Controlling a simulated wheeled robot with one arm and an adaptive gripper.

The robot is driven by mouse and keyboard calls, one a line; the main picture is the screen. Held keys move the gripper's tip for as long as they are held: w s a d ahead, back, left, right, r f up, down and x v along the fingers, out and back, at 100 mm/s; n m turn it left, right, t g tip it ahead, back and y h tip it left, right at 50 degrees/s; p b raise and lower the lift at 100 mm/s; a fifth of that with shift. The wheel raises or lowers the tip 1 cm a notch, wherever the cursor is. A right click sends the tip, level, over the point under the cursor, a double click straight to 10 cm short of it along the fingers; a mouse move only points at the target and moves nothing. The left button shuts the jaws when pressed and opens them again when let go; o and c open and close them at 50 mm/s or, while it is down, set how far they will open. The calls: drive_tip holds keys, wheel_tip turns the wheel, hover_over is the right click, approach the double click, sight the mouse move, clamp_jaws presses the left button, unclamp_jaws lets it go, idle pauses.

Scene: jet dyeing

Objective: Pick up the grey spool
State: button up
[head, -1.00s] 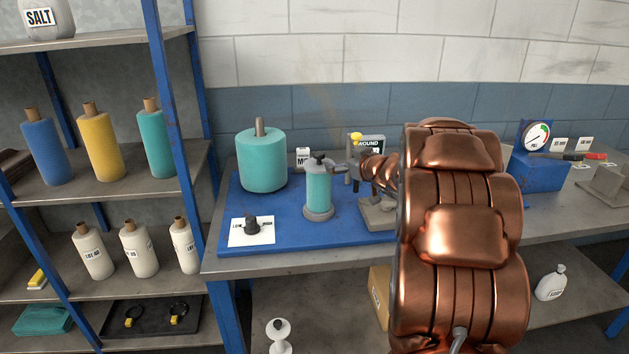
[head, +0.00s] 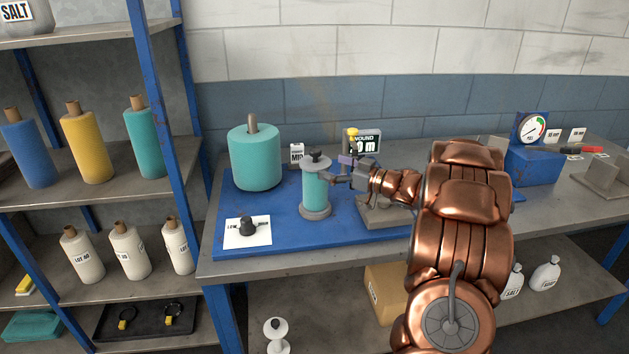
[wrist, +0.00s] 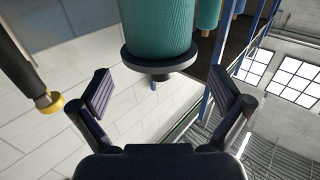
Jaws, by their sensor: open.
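A spool with grey end flanges (head: 317,161) and teal yarn wound on its core stands upright on a blue mat on the bench. In the wrist view its flange (wrist: 160,62) and teal winding show beyond and between the fingertips. My gripper (head: 343,172) is just right of the spool, at its upper part. In the wrist view my gripper (wrist: 162,92) has its two fingers wide apart with nothing between the pads. Whether a finger touches the spool cannot be told.
A large teal yarn package (head: 254,158) stands left of the spool. A dial on a white card (head: 248,231) lies in front. A yellow-tipped post (head: 352,137) and a counter display (head: 364,143) are behind my gripper. A pale spool (head: 277,335) stands below the bench.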

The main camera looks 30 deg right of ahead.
sight(316, 162)
drive_tip(key=shift+p+x, duration=1.05)
drive_tip(key=shift+x, duration=1.7)
drive_tip(key=shift+f, duration=0.2)
drive_tip(key=shift+c, duration=0.2)
drive_tip(key=c, duration=1.3)
